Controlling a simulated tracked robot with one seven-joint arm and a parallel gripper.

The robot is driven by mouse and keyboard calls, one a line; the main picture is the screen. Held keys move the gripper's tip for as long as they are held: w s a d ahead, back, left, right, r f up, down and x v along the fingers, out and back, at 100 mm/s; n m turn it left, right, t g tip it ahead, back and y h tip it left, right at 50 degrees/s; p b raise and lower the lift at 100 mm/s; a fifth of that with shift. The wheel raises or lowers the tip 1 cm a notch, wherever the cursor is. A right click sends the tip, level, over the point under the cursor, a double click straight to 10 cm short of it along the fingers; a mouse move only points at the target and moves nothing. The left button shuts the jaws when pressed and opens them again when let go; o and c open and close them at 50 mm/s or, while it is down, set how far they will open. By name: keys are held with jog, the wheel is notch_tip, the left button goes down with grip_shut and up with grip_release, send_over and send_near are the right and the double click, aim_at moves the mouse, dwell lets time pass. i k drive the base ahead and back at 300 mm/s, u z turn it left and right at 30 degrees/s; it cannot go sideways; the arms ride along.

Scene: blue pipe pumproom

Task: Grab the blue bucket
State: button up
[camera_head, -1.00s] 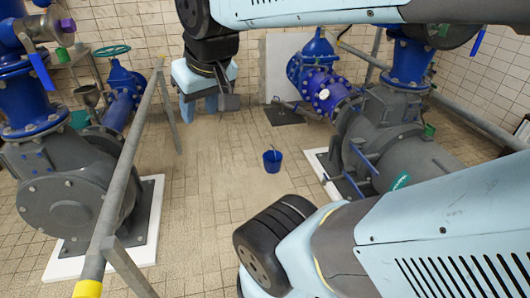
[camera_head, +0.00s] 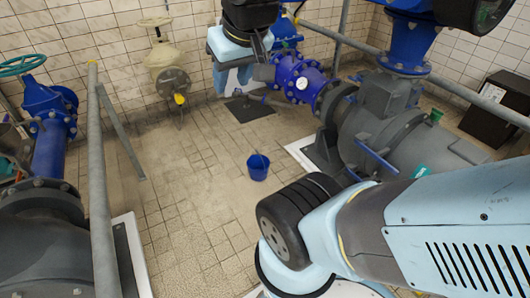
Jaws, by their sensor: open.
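The small blue bucket (camera_head: 258,168) stands upright on the tiled floor near the middle of the head view, with its handle raised. My gripper (camera_head: 241,80) hangs in the upper middle of the picture, in front of the blue pipework. It is open, with its light blue fingers pointing down and nothing seen between them. It appears above and slightly left of the bucket in the picture, clearly apart from it.
A grey railing (camera_head: 101,190) stands on the left beside a blue pipe (camera_head: 48,150). A large grey pump (camera_head: 385,125) on a pale plinth is right of the bucket. A wall valve (camera_head: 168,62) is at the back. Floor left of the bucket is clear.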

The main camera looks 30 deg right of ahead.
aim_at(257, 165)
jog(key=z, duration=0.25)
jog(key=i, duration=0.75)
jog(key=z, duration=1.3)
jog(key=i, duration=0.65)
jog(key=z, duration=0.25)
